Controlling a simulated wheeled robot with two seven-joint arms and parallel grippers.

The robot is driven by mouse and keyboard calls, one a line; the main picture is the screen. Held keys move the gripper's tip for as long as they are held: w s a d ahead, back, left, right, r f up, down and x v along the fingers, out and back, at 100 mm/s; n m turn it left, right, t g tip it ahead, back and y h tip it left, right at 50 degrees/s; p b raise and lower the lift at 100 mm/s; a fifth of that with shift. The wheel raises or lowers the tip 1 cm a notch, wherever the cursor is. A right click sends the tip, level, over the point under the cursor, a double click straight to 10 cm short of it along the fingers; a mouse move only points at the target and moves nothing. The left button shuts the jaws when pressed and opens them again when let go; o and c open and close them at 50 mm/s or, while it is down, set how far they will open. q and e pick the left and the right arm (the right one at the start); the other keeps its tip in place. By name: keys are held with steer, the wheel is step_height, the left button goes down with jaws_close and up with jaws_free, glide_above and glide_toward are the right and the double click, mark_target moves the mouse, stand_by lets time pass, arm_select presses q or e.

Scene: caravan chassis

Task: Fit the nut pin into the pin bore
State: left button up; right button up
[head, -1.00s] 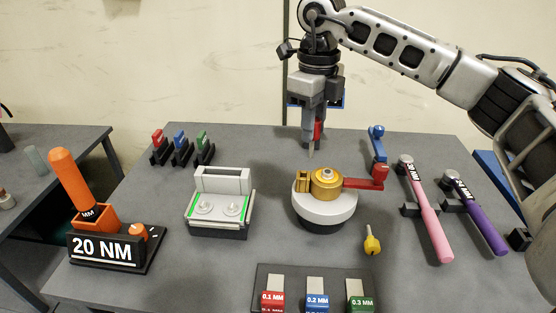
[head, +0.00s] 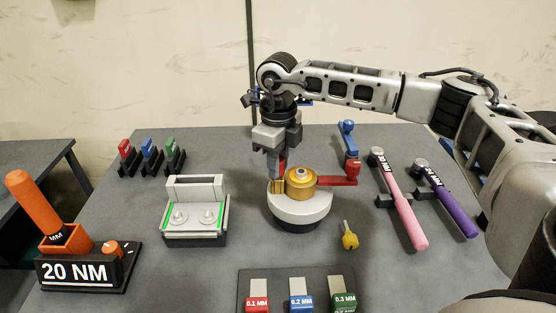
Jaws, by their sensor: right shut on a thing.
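My right gripper (head: 277,172) points straight down, with its fingertips low over the left side of the gold hub (head: 301,183). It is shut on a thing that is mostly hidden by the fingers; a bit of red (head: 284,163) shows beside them. I take this to be the nut pin, but its tip is not visible. The gold hub sits on a round white base (head: 300,208), with a red arm reaching right. A small gold block (head: 277,187) is on the hub's left side, just under the fingertips. The pin bore cannot be made out. My left gripper is not in view.
A grey fixture (head: 195,222) with green strips stands left of the hub. The orange 20 NM tool (head: 75,270) is at front left. Marked gauges (head: 301,302) are in front.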

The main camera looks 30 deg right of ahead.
steer(key=shift+f, duration=0.15)
steer(key=o, duration=1)
steer(key=shift+r, duration=0.2)
step_height(320, 180, up, 12)
steer(key=shift+r+b, duration=0.1)
steer(key=shift+b, duration=0.6)
